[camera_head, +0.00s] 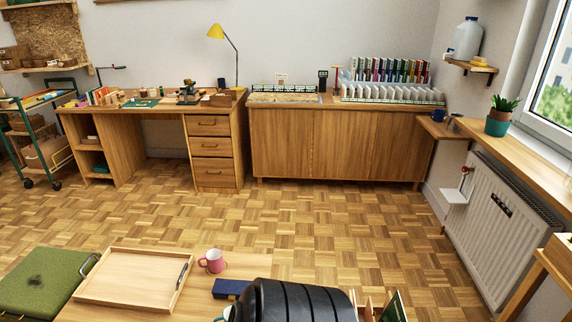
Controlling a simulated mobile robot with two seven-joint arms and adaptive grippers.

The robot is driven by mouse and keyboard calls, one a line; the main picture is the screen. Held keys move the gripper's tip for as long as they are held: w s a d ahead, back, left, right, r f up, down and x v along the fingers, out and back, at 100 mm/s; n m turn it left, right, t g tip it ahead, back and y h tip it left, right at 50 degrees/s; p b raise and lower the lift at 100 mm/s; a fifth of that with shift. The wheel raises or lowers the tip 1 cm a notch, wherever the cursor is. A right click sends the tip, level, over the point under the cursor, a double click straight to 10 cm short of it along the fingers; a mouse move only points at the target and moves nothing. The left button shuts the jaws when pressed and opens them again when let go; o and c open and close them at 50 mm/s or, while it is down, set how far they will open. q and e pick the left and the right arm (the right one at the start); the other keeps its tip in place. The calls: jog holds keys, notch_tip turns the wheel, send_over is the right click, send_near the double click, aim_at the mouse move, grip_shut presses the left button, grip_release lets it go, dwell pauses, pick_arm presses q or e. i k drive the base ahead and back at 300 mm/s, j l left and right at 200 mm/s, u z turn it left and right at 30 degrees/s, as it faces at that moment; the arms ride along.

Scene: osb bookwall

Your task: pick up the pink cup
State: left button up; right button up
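The pink cup (212,261) stands upright on the near wooden table (200,291), close to its far edge. Its handle points left in the picture. The cup is just right of a shallow wooden tray (135,279) and beyond a dark blue box (230,288). Nothing touches the cup. Neither my left nor my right gripper is in view.
A green cushion (42,281) is at the left. Part of the table's front is hidden from view. Parquet floor (300,220) lies clear between this table and the desk (130,160) and cabinet (335,145) behind.

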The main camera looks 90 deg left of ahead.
aim_at(213, 256)
jog(key=u, duration=3.3)
